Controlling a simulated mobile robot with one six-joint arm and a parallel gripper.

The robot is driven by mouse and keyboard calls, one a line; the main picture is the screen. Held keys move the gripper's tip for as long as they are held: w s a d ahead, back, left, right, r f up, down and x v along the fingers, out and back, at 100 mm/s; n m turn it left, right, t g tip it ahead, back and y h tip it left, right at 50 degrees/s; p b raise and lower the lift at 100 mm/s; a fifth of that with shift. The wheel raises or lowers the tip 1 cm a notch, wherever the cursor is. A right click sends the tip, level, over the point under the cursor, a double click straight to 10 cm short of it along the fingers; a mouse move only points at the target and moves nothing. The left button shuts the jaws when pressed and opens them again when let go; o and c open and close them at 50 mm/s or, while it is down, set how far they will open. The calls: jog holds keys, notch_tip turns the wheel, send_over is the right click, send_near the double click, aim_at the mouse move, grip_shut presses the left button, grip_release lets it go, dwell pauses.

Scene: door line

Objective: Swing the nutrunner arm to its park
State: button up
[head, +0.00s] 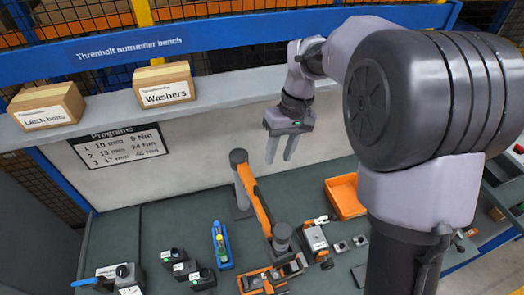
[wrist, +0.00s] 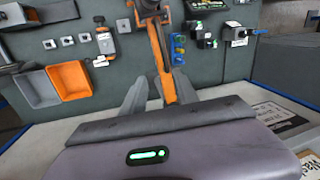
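The nutrunner arm (head: 260,207) is an orange link running from a dark post (head: 241,180) at the back of the bench to a dark joint (head: 282,235) nearer the front. An orange and dark assembly (head: 272,278) lies below that joint. My gripper (head: 280,160) hangs above the bench, fingers pointing down and spread, with nothing between them. It is up and right of the post, apart from it. In the wrist view the nutrunner arm (wrist: 158,60) shows beyond and between my spread fingers (wrist: 160,88). I cannot make out a marked park.
An orange bin (head: 346,197) stands at the right of the bench. A blue holder (head: 221,245) and several small dark blocks (head: 180,266) stand left of the nutrunner arm. Boxes marked Washers (head: 164,88) and Latch bolts (head: 46,106) sit on the shelf behind. Bare bench lies at the back left.

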jog(key=s+a+f, duration=0.1)
jog(key=s+f, duration=0.3)
jog(key=s, duration=0.2)
send_over(266, 206)
jog(key=w+d, duration=0.1)
jog(key=w+d+x, duration=0.1)
jog(key=d+x, duration=0.1)
jog(key=x, duration=0.6)
jog(key=f, duration=0.1)
jog(key=s+f, duration=0.1)
jog(key=s+a+f, duration=0.1)
jog(key=shift+f, duration=0.2)
jog(key=shift+w+f, duration=0.4)
jog(key=shift+w, duration=0.1)
jog(key=shift+s, duration=0.15)
jog(key=shift+c, duration=0.3)
jog(key=shift+s+r, duration=0.1)
jog(key=c, duration=0.3)
grip_shut()
